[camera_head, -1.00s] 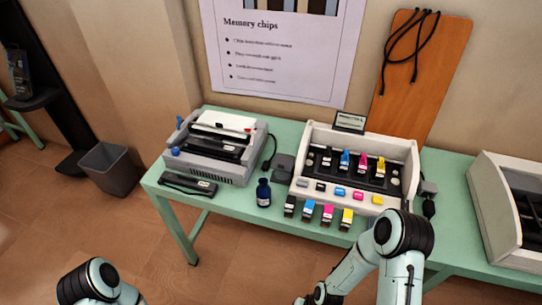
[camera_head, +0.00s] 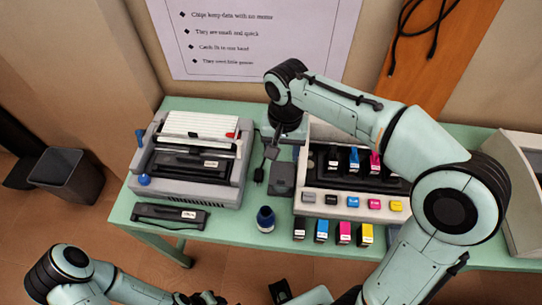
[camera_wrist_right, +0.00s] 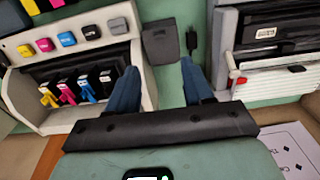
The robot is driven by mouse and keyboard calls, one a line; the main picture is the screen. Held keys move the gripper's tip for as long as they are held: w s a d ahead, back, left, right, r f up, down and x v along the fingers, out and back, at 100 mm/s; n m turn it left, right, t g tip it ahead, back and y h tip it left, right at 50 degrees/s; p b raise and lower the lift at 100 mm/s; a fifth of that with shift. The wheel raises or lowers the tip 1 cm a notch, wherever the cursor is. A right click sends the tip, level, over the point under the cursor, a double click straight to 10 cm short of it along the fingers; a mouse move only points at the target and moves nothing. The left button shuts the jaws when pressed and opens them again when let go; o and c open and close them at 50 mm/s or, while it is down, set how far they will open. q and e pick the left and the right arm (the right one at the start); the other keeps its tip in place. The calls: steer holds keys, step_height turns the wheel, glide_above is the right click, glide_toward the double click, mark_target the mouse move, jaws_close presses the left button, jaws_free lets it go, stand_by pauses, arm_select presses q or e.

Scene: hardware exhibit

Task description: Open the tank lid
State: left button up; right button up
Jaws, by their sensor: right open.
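The white ink unit (camera_head: 312,198) stands on the green table, partly hidden behind my right arm. It holds black, cyan (camera_head: 354,158) and magenta (camera_head: 375,162) tanks, with a row of coloured blocks along its front. In the right wrist view its tanks (camera_wrist_right: 85,90) show small coloured tops; I cannot tell which part is the lid. My right gripper (camera_head: 272,148) points down at the unit's left rear side. In the right wrist view its fingers (camera_wrist_right: 158,66) are apart and empty, beside the unit's wall. My left gripper (camera_head: 205,298) is at the bottom edge, too cut off to read.
A grey printer (camera_head: 194,160) stands left of the ink unit. Several small cartridges (camera_head: 343,233) line the front edge. A flat black cartridge (camera_head: 170,214) lies front left.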

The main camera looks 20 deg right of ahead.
mark_target(281, 179)
steer(key=f+b, duration=0.1)
steer(key=f, duration=1.1)
steer(key=shift+s+b, duration=0.2)
steer(key=shift+b, duration=0.1)
steer(key=shift+f, duration=0.65)
arm_select(q)
steer(key=shift+s+f, duration=0.6)
steer(key=shift+f, duration=0.35)
arm_select(e)
steer(key=shift+w, duration=0.1)
jaws_close()
